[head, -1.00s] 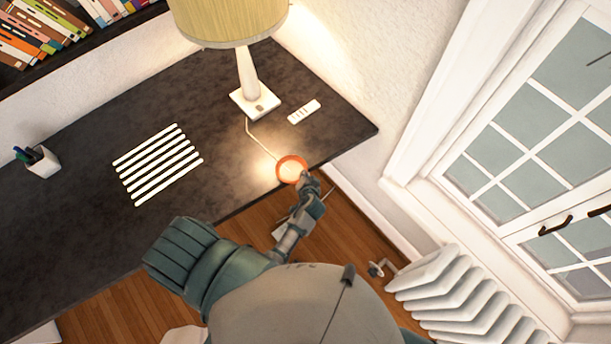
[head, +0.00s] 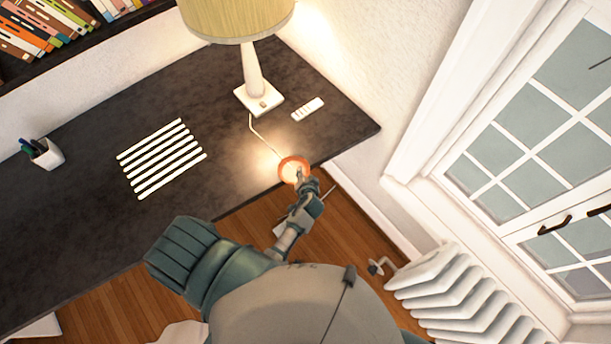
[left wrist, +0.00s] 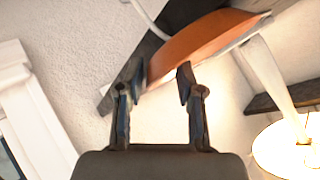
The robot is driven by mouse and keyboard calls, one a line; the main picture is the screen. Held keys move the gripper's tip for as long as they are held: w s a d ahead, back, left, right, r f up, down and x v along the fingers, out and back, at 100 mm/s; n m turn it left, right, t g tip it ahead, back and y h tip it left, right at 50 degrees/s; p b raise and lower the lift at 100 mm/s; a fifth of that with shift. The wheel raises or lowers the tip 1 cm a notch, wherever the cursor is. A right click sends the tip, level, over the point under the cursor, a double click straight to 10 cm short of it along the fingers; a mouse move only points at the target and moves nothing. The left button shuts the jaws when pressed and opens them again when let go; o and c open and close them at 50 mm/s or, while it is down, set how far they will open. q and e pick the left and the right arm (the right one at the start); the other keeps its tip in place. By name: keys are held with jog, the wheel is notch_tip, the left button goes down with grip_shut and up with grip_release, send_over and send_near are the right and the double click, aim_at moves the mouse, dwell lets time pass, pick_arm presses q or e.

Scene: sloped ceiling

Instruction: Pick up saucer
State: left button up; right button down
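The orange saucer (head: 288,164) lies at the front edge of the dark desk, below the lamp in the head view. My left gripper (head: 301,176) reaches it from the front and covers part of its near rim. In the left wrist view the saucer (left wrist: 208,40) shows nearly edge-on, an orange band just beyond the fingertips. The left gripper (left wrist: 158,84) is open there, its two fingers apart, with the near end of the saucer between or just past the tips. I cannot tell whether they touch it. My right gripper is not in view.
The desk (head: 90,185) bears a lamp (head: 258,92) with its cord, a white remote-like object (head: 308,109), several white strips (head: 162,158) and a pen cup (head: 47,154). A radiator (head: 455,295) and window stand at the right. Most of the left desk is clear.

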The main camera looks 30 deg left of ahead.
pick_arm(q)
jog(key=v, duration=1.1)
jog(key=shift+s+r, duration=0.2)
jog(key=shift+s, duration=0.1)
jog(key=shift+d, duration=0.15)
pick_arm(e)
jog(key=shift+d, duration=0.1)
